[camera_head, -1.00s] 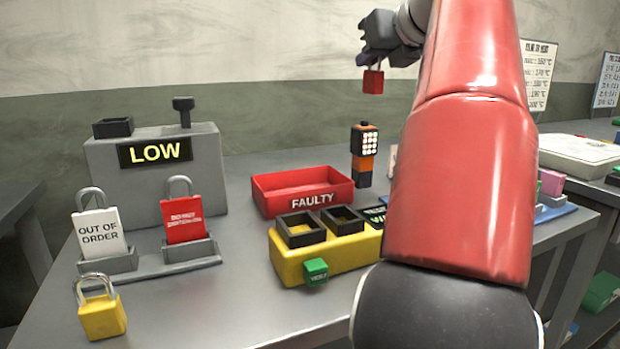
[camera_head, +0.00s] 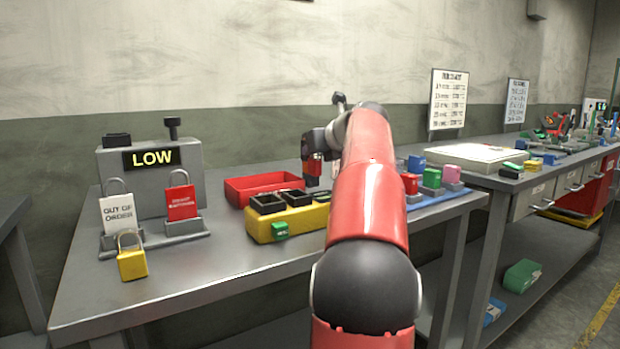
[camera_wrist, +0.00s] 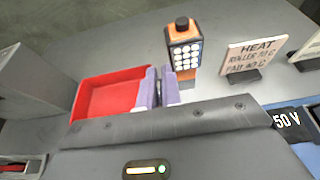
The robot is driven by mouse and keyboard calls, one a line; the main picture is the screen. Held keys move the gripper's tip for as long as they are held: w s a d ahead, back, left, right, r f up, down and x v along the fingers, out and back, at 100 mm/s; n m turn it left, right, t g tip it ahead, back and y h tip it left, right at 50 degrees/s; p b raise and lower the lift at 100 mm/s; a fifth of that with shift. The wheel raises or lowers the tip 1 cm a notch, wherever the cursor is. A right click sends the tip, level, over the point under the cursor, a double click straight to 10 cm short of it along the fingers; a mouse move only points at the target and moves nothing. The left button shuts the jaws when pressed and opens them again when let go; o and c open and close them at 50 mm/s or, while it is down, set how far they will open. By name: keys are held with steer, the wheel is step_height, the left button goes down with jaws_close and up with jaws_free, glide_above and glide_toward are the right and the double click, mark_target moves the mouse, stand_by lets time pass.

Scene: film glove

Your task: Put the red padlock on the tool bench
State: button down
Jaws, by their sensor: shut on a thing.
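In the wrist view my purple fingertips (camera_wrist: 156,88) are close together beside the tester (camera_wrist: 184,45); the padlock cannot be made out there. The bench at the right with drawers and hand tools (camera_head: 540,186) looks like the tool bench.
The red tray (camera_head: 235,192) and yellow block (camera_head: 262,229) stand on the left bench. A white-tagged padlock (camera_head: 117,213), a red-tagged padlock (camera_head: 181,202) and a yellow padlock (camera_head: 132,263) are at left. A pale panel (camera_head: 472,156) lies on the right bench.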

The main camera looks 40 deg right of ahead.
mark_target(313, 169)
steer(key=shift+w+d+f, duration=0.1)
steer(key=shift+d+f, duration=0.05)
steer(key=shift+f, duration=0.55)
step_height(313, 169, down, 4)
steer(key=b, duration=0.5)
steer(key=shift+r, duration=0.2)
steer(key=shift+f, duration=0.2)
steer(key=c, duration=1.9)
jaws_free()
steer(key=shift+r, duration=0.1)
